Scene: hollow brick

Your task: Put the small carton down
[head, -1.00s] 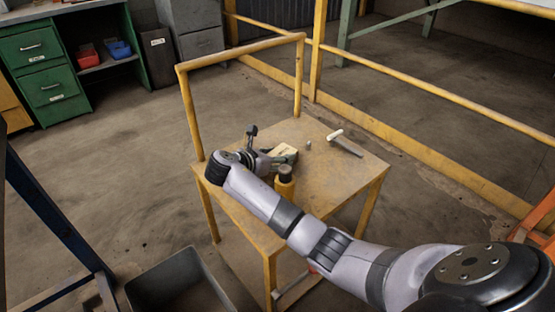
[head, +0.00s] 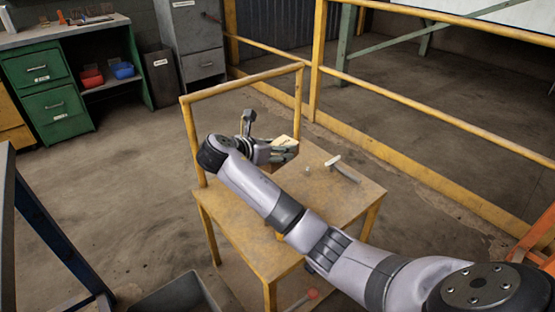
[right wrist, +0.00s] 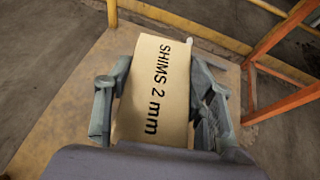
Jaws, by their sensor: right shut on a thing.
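The small carton (head: 285,141) is a tan box held in my right gripper (head: 277,152), above the yellow work table (head: 240,225). In the right wrist view the carton (right wrist: 152,90) fills the space between the two grey fingers of the right gripper (right wrist: 160,100). Its face reads "SHIMS 2 mm". The gripper is shut on its two sides. The carton looks clear of the tabletop, though its underside is hidden. My left gripper is not in view.
My right arm covers much of the table's middle. A yellow rail (head: 240,84) rises at the table's back. A grey bin (head: 180,297) stands on the floor at front left.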

